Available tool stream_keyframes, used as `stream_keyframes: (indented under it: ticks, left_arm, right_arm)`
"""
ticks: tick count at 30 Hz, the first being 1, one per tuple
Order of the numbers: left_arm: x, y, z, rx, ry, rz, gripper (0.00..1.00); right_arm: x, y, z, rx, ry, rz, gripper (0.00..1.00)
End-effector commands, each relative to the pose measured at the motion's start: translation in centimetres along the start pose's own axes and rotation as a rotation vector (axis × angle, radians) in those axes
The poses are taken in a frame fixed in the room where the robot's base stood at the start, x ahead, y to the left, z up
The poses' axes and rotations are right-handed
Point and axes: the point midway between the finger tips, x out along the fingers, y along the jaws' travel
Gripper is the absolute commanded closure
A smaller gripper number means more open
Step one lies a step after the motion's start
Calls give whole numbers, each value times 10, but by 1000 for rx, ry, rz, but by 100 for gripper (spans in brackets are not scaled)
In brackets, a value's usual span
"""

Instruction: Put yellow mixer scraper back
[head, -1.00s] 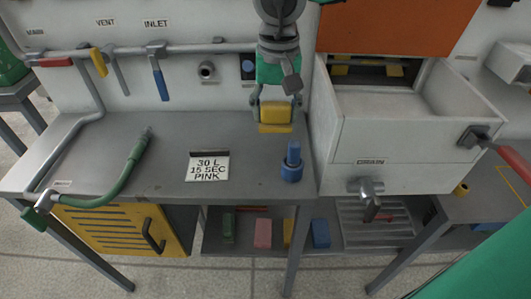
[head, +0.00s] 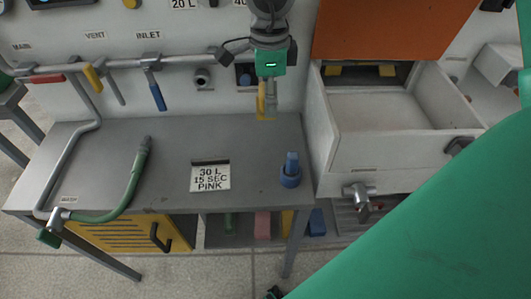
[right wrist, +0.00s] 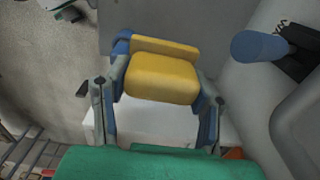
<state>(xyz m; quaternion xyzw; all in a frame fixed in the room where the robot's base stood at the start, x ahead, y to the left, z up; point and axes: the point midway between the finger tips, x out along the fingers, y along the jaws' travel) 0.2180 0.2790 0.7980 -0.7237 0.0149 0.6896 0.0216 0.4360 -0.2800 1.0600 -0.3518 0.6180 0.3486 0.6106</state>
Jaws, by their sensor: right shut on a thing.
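The yellow mixer scraper (right wrist: 160,78) is a thick yellow block with a raised edge. In the right wrist view it sits between both fingers of my right gripper (head: 268,100), which is shut on it. In the head view the scraper (head: 261,103) shows as a narrow yellow strip, partly hidden by the gripper, above the back part of the grey bench, near the wall. I cannot tell whether it touches anything there. My left gripper is not in view.
The grey bench (head: 110,180) bears a "30 L 15 SEC PINK" card (head: 210,177), a blue knobbed piece (head: 290,172) and a green hose (head: 132,185). An open white drawer (head: 395,160) stands right of the gripper. A pipe (head: 180,61) runs along the wall.

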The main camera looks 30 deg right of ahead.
Motion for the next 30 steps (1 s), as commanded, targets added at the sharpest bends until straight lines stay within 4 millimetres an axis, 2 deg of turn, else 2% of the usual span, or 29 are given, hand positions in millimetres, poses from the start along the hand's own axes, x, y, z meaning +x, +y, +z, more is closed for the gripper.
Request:
stream_keyframes:
  ticks: [4, 12, 15, 25, 30]
  left_arm:
    - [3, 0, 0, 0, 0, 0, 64]
    - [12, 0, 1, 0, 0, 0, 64]
    - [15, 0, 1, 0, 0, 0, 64]
    - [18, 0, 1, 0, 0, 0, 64]
    - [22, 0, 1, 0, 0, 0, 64]
  right_arm:
    - [24, 2, 0, 18, 6, 3, 97]
    - [96, 1, 1, 14, 5, 4, 97]
    - [116, 1, 1, 15, 3, 2, 97]
    - [145, 1, 1, 15, 2, 1, 97]
    - [172, 1, 2, 15, 3, 1, 97]
